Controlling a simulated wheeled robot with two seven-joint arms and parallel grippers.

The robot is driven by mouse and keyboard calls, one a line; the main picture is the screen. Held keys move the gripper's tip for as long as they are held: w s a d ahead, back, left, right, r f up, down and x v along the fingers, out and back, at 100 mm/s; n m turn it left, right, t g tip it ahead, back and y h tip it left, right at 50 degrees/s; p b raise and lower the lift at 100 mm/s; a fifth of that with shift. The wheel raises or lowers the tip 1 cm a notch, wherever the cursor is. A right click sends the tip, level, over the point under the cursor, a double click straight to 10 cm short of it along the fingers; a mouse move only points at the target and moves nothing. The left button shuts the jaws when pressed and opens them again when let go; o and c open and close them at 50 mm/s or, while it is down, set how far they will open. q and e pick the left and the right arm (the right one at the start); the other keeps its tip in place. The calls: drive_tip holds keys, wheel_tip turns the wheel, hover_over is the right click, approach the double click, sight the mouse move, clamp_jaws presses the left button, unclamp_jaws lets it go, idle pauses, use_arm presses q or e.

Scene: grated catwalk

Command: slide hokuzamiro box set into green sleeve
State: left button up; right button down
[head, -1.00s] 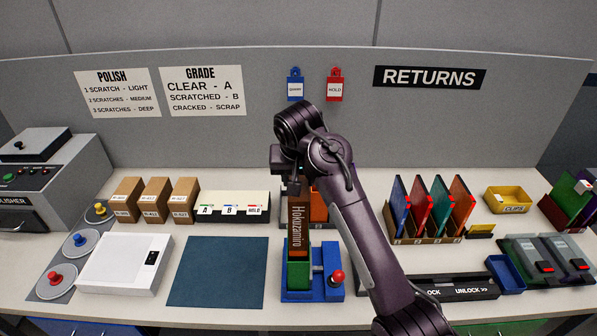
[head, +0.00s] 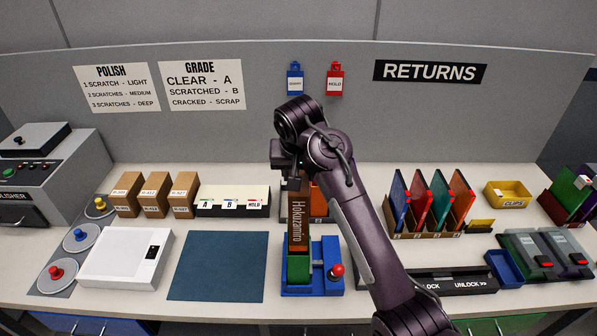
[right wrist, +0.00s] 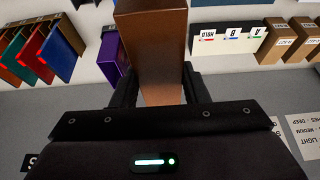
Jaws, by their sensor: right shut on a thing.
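The brown Hokuzamiro box set (head: 298,225) stands upright, its spine lettering running vertically. My right gripper (head: 296,182) is shut on its upper part, and the right wrist view shows the brown box (right wrist: 155,45) between both fingers (right wrist: 158,90). The green sleeve (head: 299,268) sits in a blue fixture (head: 325,255) with a red-knobbed lever (head: 337,270). The box's lower end is at the sleeve's top; I cannot tell whether it is inside or just above. My left gripper is out of view.
An orange item (head: 318,204) stands behind the fixture, partly hidden by my arm. A blue-grey mat (head: 218,266) lies bare at left, beside a white device (head: 127,259). A rack of coloured cases (head: 430,205) and a black lock bar (head: 455,284) are at right.

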idle(0.5)
drive_tip(key=shift+f+b, duration=3)
drive_tip(key=shift+f, duration=5.7)
drive_tip(key=shift+c, duration=1.8)
unclamp_jaws()
